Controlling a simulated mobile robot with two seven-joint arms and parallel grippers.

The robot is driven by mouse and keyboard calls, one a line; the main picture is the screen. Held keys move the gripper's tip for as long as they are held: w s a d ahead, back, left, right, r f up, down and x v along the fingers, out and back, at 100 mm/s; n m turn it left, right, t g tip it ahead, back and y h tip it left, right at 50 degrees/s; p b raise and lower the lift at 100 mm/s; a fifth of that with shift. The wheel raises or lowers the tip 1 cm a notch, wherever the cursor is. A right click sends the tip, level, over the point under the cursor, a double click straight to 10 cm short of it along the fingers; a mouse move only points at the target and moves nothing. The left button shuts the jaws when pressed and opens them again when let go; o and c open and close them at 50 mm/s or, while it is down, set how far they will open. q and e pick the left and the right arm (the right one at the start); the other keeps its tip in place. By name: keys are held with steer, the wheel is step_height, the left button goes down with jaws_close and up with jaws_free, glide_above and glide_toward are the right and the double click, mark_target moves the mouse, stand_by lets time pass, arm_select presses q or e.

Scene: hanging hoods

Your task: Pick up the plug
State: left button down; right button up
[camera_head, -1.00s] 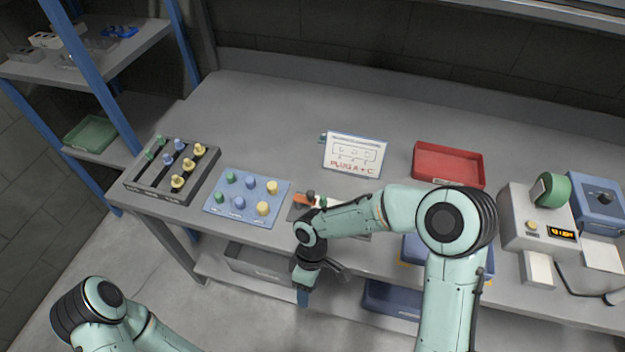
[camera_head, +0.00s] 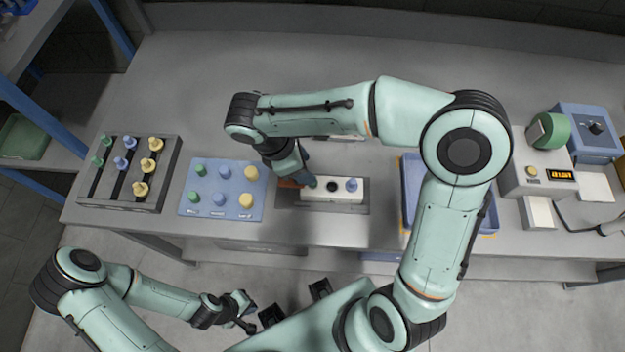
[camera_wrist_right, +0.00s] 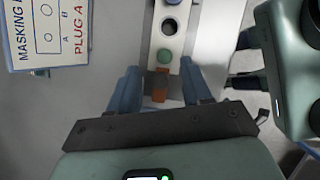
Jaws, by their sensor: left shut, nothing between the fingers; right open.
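A white block (camera_head: 341,195) lies on a grey plate on the bench. A green plug (camera_head: 312,182) stands at its left end, a dark hole (camera_head: 331,186) is in its middle, and a blue plug (camera_head: 351,185) stands on the right. The green plug (camera_wrist_right: 165,57) also shows in the right wrist view. My right gripper (camera_wrist_right: 160,88) is open, its fingers either side of an orange piece (camera_wrist_right: 160,86) at the block's end. My left gripper (camera_head: 246,314) is shut and empty, low in front of the bench. Several plugs stand on a blue mat (camera_head: 231,210).
A dark rack (camera_head: 122,205) with green, blue and yellow plugs stands at the left. A blue tray (camera_head: 411,180) lies right of the block, partly behind my right arm. A device (camera_head: 537,180) with a lit display is further right. A sign (camera_wrist_right: 46,40) shows in the right wrist view.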

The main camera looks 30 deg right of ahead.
steer(key=shift+d+f, duration=0.25)
steer(key=shift+f, duration=0.45)
steer(key=x, duration=0.5)
steer(key=shift+s+a+f, duration=0.2)
steer(key=shift+s+a, duration=0.05)
steer(key=shift+s, duration=0.05)
jaws_close()
